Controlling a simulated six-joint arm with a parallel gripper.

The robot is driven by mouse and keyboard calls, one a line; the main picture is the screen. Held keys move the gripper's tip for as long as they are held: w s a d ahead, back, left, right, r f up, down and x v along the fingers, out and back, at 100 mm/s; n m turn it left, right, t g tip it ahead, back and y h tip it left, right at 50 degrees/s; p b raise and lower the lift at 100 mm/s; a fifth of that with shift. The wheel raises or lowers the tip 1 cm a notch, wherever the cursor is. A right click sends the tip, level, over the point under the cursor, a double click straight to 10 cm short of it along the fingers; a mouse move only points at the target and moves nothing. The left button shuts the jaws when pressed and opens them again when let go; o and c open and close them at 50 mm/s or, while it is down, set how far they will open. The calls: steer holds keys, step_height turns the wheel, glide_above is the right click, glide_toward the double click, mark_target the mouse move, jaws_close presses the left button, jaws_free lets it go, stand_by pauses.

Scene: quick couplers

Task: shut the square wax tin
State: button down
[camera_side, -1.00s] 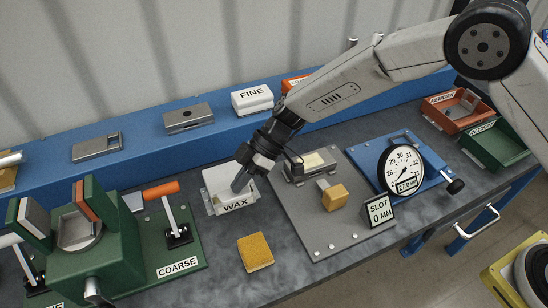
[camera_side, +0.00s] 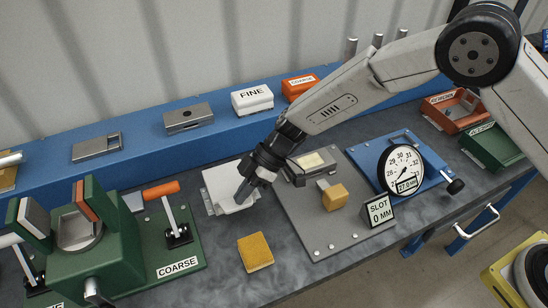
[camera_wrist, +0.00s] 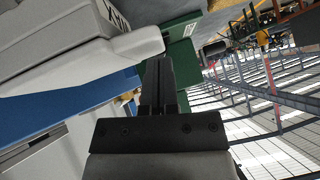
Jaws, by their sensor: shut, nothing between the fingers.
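The square wax tin (camera_side: 219,182) is pale grey-white and sits on the dark bench, left of the grey plate. In the side view its top looks like a flat white panel with no lettering showing, and I cannot tell whether the lid is fully down. My gripper (camera_side: 242,197) is shut and empty, with its fingertips at the near right part of the tin's top. It hides part of the tin, and I cannot tell whether it touches. In the wrist view my gripper (camera_wrist: 158,70) points past a pale tin (camera_wrist: 70,55) bearing partly visible lettering.
A yellow block (camera_side: 256,252) lies in front of the tin. A green COARSE fixture (camera_side: 178,267) with an orange-handled lever stands left. The grey plate (camera_side: 318,225) with an ochre block and the SLOT sign is right. A blue ledge (camera_side: 150,155) runs behind.

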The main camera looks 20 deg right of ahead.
steer(key=shift+r, duration=0.6)
steer(key=r, duration=0.3)
steer(key=shift+d+r, duration=0.1)
steer(key=shift+d, duration=0.2)
steer(key=s+v, duration=0.1)
steer(key=v, duration=0.8)
steer(key=shift+s, duration=0.25)
steer(key=shift+d+r, duration=0.1)
steer(key=shift+d, duration=0.05)
steer(key=s+d+m+t+h, duration=0.1)
steer(key=s+d+m+h, duration=0.2)
steer(key=d, duration=0.6)
steer(key=s+d+f+m+t+h, duration=0.1)
steer(key=s+d+m+t+h, duration=0.1)
steer(key=s+d+m, duration=0.4)
steer(key=s+d+f+m+t+h, duration=0.1)
steer(key=s+d+m+h, duration=0.3)
steer(key=d, duration=1)
steer(key=shift+s+m+t, duration=0.4)
steer(key=shift+s+m, duration=0.25)
steer(key=shift+m, duration=1.25)
steer(key=shift+d, duration=0.1)
